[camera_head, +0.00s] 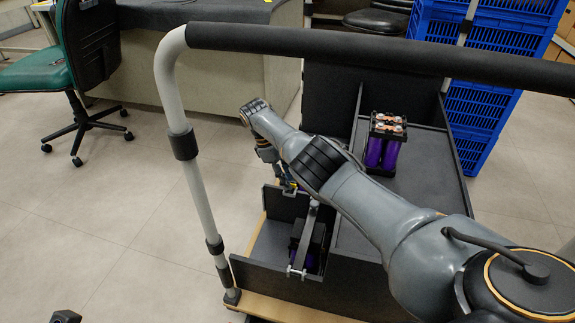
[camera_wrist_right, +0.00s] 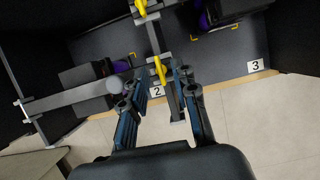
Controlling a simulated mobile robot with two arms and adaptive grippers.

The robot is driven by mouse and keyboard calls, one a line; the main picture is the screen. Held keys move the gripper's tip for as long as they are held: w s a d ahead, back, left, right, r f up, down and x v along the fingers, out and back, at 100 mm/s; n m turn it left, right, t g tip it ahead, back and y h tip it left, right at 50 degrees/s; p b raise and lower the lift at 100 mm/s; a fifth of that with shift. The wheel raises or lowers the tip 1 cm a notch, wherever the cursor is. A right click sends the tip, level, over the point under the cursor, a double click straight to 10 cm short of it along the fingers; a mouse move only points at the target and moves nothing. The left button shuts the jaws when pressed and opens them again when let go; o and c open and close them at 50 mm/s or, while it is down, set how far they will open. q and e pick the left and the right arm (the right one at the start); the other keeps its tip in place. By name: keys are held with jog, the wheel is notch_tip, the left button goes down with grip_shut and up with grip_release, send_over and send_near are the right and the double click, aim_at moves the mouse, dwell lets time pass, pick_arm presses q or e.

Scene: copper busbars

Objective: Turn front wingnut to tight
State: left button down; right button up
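In the right wrist view a yellow wingnut (camera_wrist_right: 160,70) sits near the front end of a grey bar (camera_wrist_right: 155,38). I take it as the front one; its wings look roughly in line with the bar. A second yellow wingnut (camera_wrist_right: 141,7) is farther up the bar. My right gripper (camera_wrist_right: 162,77) is open, with one finger on each side of the bar and front wingnut. Contact with the wingnut cannot be made out. In the head view my right gripper (camera_head: 287,186) is small and partly hidden by my arm above the front-left compartment. No left gripper can be recognised.
Purple cells (camera_head: 382,152) with a copper-topped cap stand in the right compartment of the black cart tray (camera_head: 425,178). A cart handle (camera_head: 370,60) crosses above. Blue crates (camera_head: 478,125) stand behind right. A round-ended grey bar (camera_wrist_right: 75,95) is close left of the fingers.

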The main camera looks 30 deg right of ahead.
notch_tip(320, 180, up, 9)
jog(key=shift+r, duration=0.2)
dwell(0.7)
